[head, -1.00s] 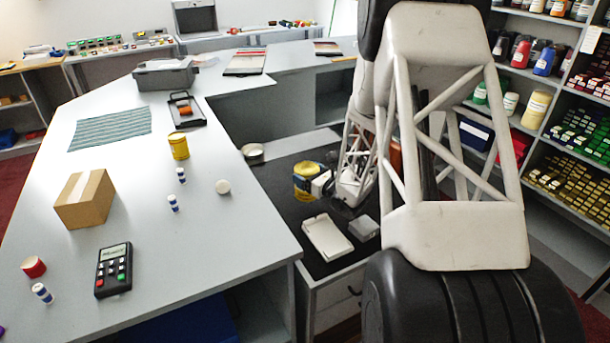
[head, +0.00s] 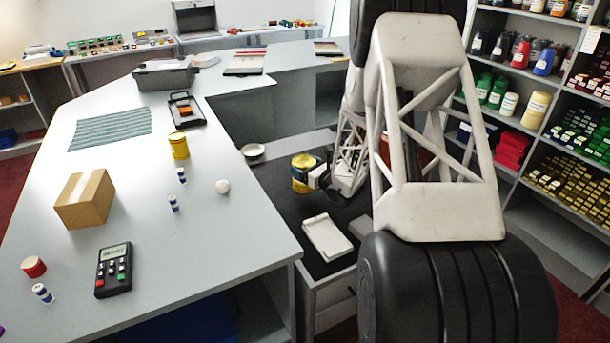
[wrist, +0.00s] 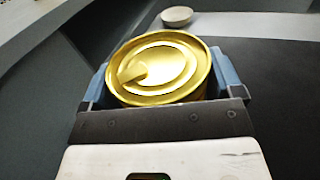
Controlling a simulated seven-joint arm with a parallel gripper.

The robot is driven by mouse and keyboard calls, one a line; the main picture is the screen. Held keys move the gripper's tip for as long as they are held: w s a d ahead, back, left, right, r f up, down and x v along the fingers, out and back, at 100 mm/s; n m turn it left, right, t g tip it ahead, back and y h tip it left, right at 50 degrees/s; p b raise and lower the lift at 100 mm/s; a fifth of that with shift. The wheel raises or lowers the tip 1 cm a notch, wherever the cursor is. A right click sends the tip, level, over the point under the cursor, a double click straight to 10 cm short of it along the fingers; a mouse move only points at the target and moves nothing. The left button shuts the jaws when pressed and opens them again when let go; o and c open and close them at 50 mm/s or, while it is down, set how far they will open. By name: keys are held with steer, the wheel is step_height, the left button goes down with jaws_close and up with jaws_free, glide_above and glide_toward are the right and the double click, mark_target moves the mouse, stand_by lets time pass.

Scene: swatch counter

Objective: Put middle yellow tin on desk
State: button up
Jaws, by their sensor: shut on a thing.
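My gripper (head: 312,176) is shut on a yellow tin (head: 303,169) over the dark lower counter. In the wrist view my gripper's blue-grey fingers (wrist: 160,85) clasp both sides of the tin, and its gold lid (wrist: 160,68) with a pull tab faces up. The tin looks roughly upright; its base is hidden there, and I cannot tell how far it is above the counter. Another yellow tin (head: 179,146) stands upright on the pale grey desk (head: 215,255) to the left.
A small pale dish (head: 252,152) sits beyond the held tin; it also shows in the wrist view (wrist: 177,15). A white pad (head: 327,237) lies nearer.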

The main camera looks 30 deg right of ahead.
steer(key=shift+f, duration=1.5)
steer(key=shift+f, duration=0.1)
steer(key=o, duration=1.1)
steer(key=shift+f, duration=0.1)
steer(key=shift+s, duration=0.15)
steer(key=v, duration=1.1)
steer(key=shift+s+d, duration=0.15)
steer(key=shift+s, duration=0.15)
steer(key=shift+r, duration=0.25)
